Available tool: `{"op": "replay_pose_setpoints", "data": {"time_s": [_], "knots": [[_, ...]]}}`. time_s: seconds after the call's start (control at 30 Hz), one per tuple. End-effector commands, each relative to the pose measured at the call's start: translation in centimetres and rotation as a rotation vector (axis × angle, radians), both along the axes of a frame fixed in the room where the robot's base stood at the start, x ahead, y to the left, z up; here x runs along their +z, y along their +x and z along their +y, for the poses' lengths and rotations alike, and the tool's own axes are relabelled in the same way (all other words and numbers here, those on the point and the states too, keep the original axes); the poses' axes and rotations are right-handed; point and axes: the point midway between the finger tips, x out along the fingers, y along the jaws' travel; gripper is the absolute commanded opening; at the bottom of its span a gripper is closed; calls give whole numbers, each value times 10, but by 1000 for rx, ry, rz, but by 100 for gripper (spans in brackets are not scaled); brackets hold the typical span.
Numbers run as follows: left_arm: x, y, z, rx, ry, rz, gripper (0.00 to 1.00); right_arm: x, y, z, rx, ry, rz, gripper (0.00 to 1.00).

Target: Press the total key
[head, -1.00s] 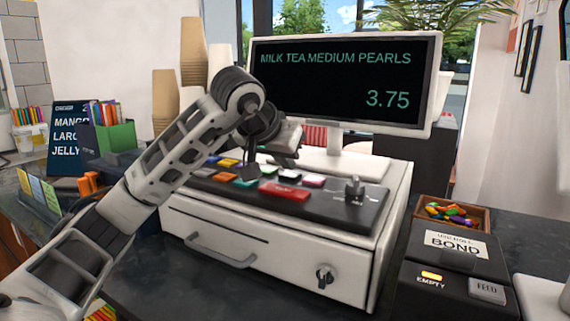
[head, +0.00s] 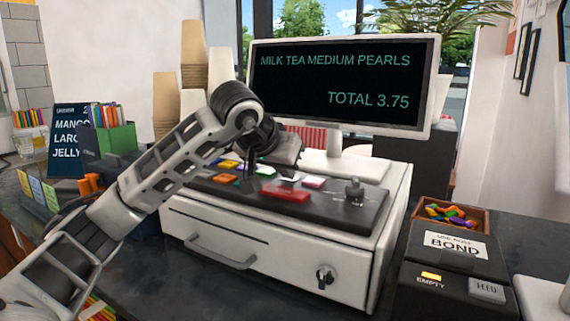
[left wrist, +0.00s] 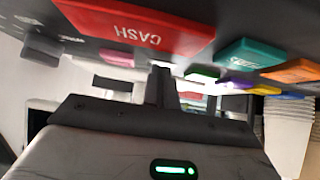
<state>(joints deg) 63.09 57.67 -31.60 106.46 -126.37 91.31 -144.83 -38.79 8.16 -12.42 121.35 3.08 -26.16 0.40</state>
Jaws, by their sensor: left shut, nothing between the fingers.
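The cash register (head: 205,225) has a black key panel with coloured keys. The screen (head: 340,82) reads MILK TEA MEDIUM PEARLS and TOTAL 3.75. A wide red key (head: 288,194) sits at the panel's front; in the left wrist view this red key (left wrist: 140,25) is marked CASH. A teal key (left wrist: 248,55) lies beside it there, its label too blurred to read. I cannot tell which key is the total key. My left gripper (head: 254,182) is shut and empty, pointing down over the keys behind and left of the red one. Whether it touches a key is unclear. My right gripper is not in view.
Stacked cups (head: 193,60) stand behind my left arm. A black box (head: 450,280) marked BOND and a wooden tray of coloured pieces (head: 450,216) are at the right.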

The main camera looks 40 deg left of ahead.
Motion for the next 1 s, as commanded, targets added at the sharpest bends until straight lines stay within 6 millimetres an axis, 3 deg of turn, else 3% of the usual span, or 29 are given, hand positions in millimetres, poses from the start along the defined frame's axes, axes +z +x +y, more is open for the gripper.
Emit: {"op": "replay_pose_setpoints", "data": {"time_s": [0.07,0.23,0.33,0.4,0.7,1.0], "knots": [[-5,-2,-1,0,2,33,0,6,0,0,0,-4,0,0],[29,-4,1,5,3,18,0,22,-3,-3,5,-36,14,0],[52,-8,3,9,3,2,0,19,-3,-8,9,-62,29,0],[57,-22,1,7,4,-3,0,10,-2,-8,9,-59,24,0],[101,-64,-4,8,1,-7,0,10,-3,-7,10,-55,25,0],[112,-76,-6,8,2,-4,0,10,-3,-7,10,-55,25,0]]}}
